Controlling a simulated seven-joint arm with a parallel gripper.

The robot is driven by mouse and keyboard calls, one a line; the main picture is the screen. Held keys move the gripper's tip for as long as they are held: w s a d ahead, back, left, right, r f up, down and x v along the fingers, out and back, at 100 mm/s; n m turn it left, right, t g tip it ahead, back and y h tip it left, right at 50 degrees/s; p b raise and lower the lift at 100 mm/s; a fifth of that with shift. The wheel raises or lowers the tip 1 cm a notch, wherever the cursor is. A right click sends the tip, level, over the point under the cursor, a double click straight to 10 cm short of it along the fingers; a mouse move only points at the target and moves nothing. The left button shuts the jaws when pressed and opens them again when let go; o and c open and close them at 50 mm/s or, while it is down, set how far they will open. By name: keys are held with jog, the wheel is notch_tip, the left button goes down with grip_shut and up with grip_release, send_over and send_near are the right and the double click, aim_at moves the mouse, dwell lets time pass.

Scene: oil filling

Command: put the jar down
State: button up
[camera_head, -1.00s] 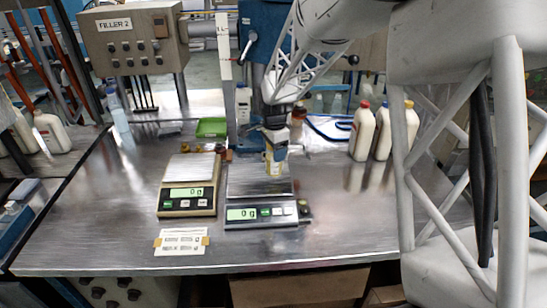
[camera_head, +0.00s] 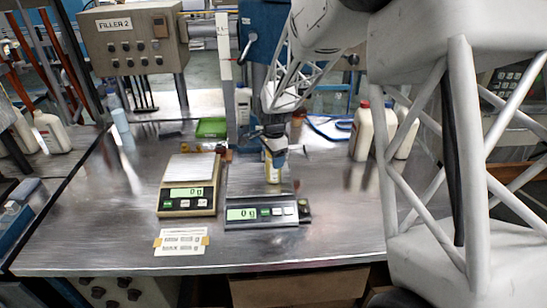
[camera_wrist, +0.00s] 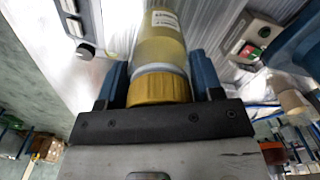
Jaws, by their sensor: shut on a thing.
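A small jar with pale yellow contents and a white label (camera_head: 273,172) hangs below my gripper (camera_head: 274,153) over the rear part of the right-hand scale (camera_head: 262,212). In the wrist view the jar (camera_wrist: 160,45) has a gold-yellow cap (camera_wrist: 160,89), and the blue fingers of my gripper (camera_wrist: 163,75) are shut on either side of it. The jar looks upright in the head view. I cannot tell whether its base touches the scale's pan. The scale's display reads 0 g.
A second scale (camera_head: 188,195) stands to the left, with a paper card (camera_head: 181,241) in front. A green tray (camera_head: 211,128) lies behind. White bottles (camera_head: 362,132) stand at the right back. The steel table (camera_head: 100,225) is clear at the left front.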

jog(key=shift+f, duration=0.1)
dwell(0.3)
jog(key=o, duration=1.3)
notch_tip(320, 180, up, 12)
jog(key=shift+r, duration=0.15)
dwell(0.5)
